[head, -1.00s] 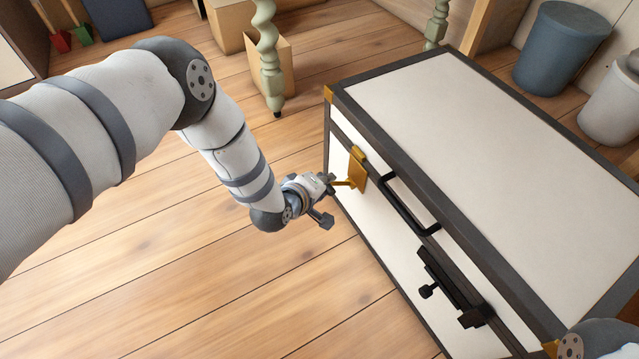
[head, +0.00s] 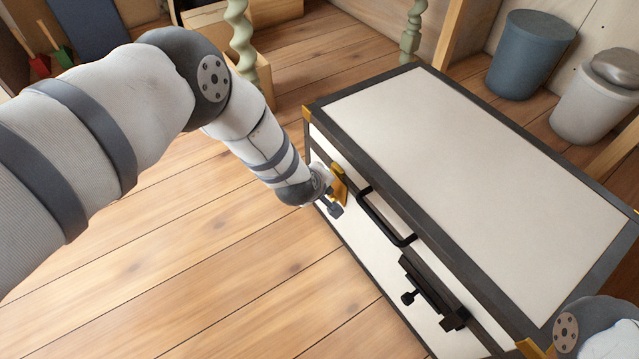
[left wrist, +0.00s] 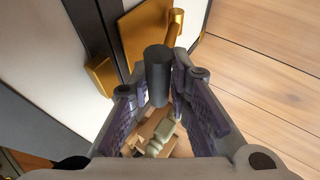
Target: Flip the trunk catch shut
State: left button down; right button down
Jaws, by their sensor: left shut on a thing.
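The white trunk (head: 470,150) with dark edging stands at the right of the head view. Its brass catch (head: 339,185) is on the front face near the left end, and it shows at the top of the left wrist view (left wrist: 148,35). A brass lever (left wrist: 175,25) shows at the catch's side. My left gripper (head: 331,206) is at the catch, partly covering it in the head view. In the left wrist view its fingers (left wrist: 160,88) are shut on a dark cylindrical knob (left wrist: 157,72). How the knob joins the catch is hidden. My right gripper is out of view.
A black handle (head: 385,220) and a black fitting with a knob (head: 430,290) are on the trunk's front. A blue-grey bin (head: 530,55) and a pale lidded pot (head: 597,100) stand behind it. The floor (head: 200,270) at front left is clear.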

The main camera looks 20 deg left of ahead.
pick_arm(q)
jog(key=shift+w+d+r, duration=0.25)
jog(key=shift+w+r, duration=0.1)
jog(key=shift+w, duration=0.1)
jog(key=c, duration=1.5)
grip_release()
jog(key=shift+c, duration=0.2)
jog(key=shift+f, duration=0.1)
jog(key=shift+s+a+f, duration=0.1)
jog(key=shift+s+f, duration=0.05)
